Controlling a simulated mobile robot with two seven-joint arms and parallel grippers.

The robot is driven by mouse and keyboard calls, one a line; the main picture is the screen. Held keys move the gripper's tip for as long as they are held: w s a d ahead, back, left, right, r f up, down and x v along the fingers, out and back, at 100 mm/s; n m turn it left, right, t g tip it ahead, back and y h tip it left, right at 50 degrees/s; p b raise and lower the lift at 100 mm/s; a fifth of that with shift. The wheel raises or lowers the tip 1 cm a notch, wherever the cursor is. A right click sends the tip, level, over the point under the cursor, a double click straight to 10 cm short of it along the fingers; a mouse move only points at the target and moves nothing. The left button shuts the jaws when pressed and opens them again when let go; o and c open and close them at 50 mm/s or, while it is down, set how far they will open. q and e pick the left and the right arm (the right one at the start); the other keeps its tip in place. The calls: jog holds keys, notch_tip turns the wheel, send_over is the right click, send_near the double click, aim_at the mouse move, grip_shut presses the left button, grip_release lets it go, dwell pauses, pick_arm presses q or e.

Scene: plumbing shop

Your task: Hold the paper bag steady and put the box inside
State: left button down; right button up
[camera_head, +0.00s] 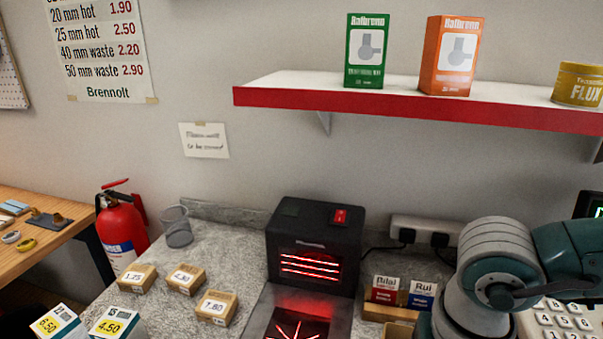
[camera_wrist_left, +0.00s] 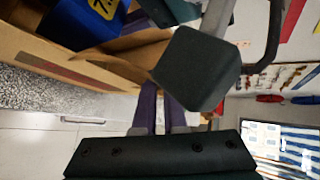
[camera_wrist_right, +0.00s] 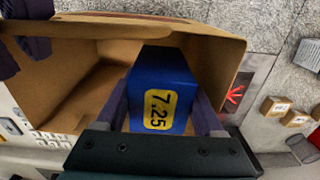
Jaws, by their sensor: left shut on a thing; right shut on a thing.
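The paper bag (camera_wrist_right: 70,97) is brown and open at the top; it also shows in the left wrist view (camera_wrist_left: 45,62). The box (camera_wrist_right: 158,85) is blue with a yellow 7.25 label. My right gripper (camera_wrist_right: 160,95) is shut on the box, which is at the bag's mouth with its far end over or in the opening; how deep I cannot tell. The box also shows partly at the top of the left wrist view (camera_wrist_left: 88,22). My left gripper (camera_wrist_left: 162,88) is shut on the bag's rim. The head view shows neither the bag nor the box.
A black scanner (camera_head: 314,245) with red light stands on the speckled counter. Several small price blocks (camera_head: 185,279) and a clear cup (camera_head: 177,226) stand to its left. A fire extinguisher (camera_head: 121,230) is at the left. A red-edged shelf (camera_head: 420,108) overhangs the counter.

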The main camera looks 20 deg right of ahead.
jog(key=shift+f, duration=2.7)
jog(key=o, duration=1.6)
jog(key=shift+f, duration=0.1)
notch_tip(320, 180, up, 12)
jog(key=shift+r, duration=0.1)
pick_arm(q)
jog(key=c, duration=0.9)
grip_release()
